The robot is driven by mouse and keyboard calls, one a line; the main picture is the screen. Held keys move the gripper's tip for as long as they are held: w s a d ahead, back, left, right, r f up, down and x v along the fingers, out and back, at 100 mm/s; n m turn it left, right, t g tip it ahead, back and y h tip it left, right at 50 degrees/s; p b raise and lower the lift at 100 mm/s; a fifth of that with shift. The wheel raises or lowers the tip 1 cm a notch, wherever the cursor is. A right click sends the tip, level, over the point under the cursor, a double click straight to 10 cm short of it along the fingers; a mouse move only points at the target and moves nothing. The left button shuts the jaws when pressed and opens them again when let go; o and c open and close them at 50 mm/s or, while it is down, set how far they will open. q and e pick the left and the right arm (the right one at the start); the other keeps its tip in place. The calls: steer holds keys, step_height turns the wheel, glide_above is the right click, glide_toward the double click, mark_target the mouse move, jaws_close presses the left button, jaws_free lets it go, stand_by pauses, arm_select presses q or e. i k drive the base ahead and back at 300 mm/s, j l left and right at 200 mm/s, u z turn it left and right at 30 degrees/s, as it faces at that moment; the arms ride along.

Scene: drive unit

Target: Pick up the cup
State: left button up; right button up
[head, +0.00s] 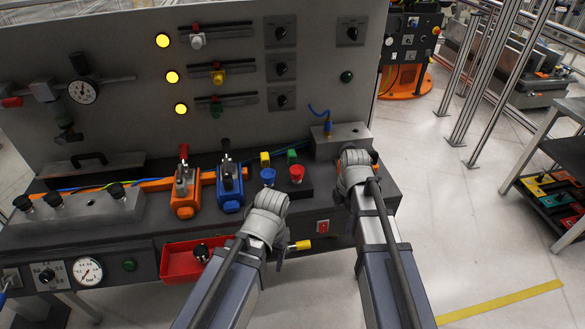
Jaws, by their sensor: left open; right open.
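I cannot clearly pick out a cup. The nearest to one are a small blue cup-shaped piece (268,177) and a small red cup-shaped piece (297,173), side by side on the bench top; they may be knobs. My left gripper (268,212) is open, just in front of and below the blue piece, apart from it in the picture. My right gripper (354,162) is open, to the right of the red piece, by the grey box at the bench's right end. The wrists largely hide both sets of fingers.
Orange and blue lever clamps (230,185) stand left of the blue piece. A grey box (340,140) with a blue hose is behind my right gripper. A red bin (175,263) hangs at the bench front. Open floor (460,240) lies to the right.

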mark_target(297, 171)
steer(key=i+j+u, duration=0.1)
steer(key=i+u, duration=0.15)
steer(key=i, duration=0.6)
